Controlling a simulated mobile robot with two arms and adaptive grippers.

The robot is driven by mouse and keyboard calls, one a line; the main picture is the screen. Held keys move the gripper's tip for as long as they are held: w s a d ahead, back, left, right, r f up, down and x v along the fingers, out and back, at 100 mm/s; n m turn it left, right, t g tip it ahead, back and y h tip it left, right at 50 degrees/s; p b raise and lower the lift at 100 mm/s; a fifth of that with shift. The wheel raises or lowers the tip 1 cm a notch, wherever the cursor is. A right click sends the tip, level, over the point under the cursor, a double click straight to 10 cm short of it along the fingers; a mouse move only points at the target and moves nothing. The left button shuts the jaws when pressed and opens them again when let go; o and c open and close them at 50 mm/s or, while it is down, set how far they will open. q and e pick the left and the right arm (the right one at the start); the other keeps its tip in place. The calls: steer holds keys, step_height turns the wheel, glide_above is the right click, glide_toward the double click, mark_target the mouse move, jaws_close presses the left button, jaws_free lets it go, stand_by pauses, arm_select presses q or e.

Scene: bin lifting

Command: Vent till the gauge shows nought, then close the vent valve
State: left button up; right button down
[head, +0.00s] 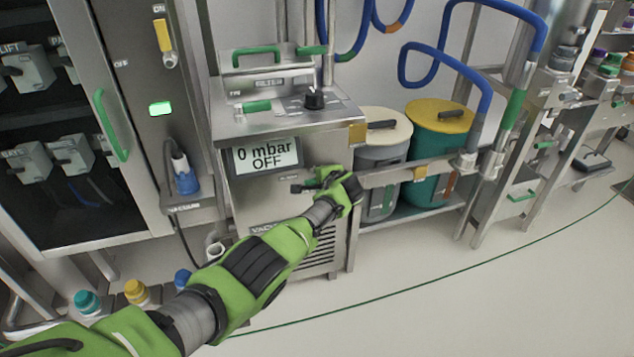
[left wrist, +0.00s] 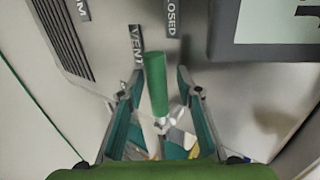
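The gauge display (head: 265,157) on the front of the vacuum unit reads "0 mbar" and "OFF". My left gripper (head: 308,183) is at the unit's front, to the lower right of the display, and hides the vent valve in the head view. In the left wrist view, the valve's green handle (left wrist: 155,85) lies between the fingers of my left gripper (left wrist: 160,77), which are open with a gap on both sides. The handle's free end is beside the "VENT" label (left wrist: 137,45); the "CLOSED" label (left wrist: 172,18) is farther up. My right gripper is not in view.
A black knob (head: 314,98) and a green-handled lid (head: 262,57) are on top of the unit. Two drums, one with a cream lid (head: 383,127) and one with a yellow lid (head: 440,115), stand to the right. A green line runs across open floor (head: 450,310).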

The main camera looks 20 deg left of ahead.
arm_select(q)
steer(key=shift+f, duration=0.1)
steer(key=shift+s+d+r, duration=0.3)
steer(key=shift+s+d, duration=0.1)
steer(key=shift+s, duration=0.05)
steer(key=v, duration=1)
steer(key=shift+s+r, duration=0.25)
steer(key=shift+r, duration=0.1)
